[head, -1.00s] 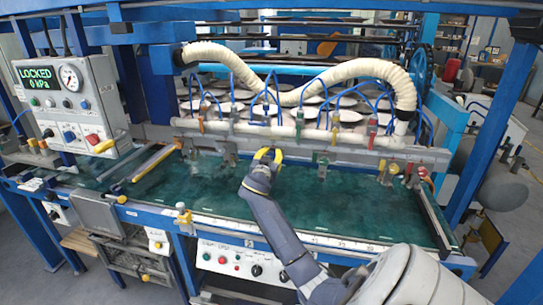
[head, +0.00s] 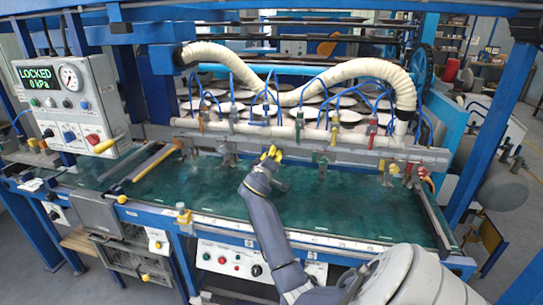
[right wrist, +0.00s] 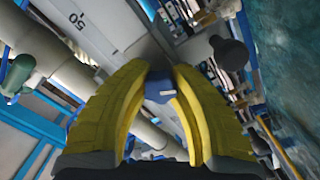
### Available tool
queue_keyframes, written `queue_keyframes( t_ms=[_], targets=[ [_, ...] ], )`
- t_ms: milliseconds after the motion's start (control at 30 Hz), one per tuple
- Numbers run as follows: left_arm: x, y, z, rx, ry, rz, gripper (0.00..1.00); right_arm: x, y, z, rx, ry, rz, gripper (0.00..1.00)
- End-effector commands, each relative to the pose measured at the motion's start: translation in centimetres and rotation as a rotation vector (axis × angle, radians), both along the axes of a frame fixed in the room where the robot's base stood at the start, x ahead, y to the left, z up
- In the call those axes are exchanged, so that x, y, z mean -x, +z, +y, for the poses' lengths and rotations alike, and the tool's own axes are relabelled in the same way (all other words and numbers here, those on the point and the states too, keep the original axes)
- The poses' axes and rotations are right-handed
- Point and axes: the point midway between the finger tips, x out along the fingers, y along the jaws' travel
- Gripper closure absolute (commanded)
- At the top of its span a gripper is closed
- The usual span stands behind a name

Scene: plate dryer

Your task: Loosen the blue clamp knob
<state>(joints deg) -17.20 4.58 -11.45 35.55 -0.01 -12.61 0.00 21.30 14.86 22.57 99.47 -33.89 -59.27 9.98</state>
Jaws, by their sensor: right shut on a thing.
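The blue clamp knob (right wrist: 159,86) shows in the right wrist view between the tips of my yellow right fingers (right wrist: 160,78). My right gripper is shut on it, with a finger on each side. In the head view my right gripper (head: 271,154) is at the front of the clamp rail (head: 340,151), over the back edge of the green bed, and the knob cannot be made out there. My left gripper is in neither view.
Other clamps hang along the rail, one to the left (head: 228,155) and one to the right (head: 321,163). A dark round knob (right wrist: 230,53) is near my fingers. The green bed (head: 340,205) is largely clear. The control box display (head: 39,74) reads LOCKED, 0 kPa.

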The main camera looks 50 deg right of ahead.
Motion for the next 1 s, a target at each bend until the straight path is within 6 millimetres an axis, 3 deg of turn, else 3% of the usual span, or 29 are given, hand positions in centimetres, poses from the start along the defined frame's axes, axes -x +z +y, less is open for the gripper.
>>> queue_keyframes(
  t_ms=[1000],
  targets=[
    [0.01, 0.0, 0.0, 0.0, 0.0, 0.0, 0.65, -0.06, 0.0, 0.04, 0.4, 0.001, 0.773, 1.0]
  ],
)
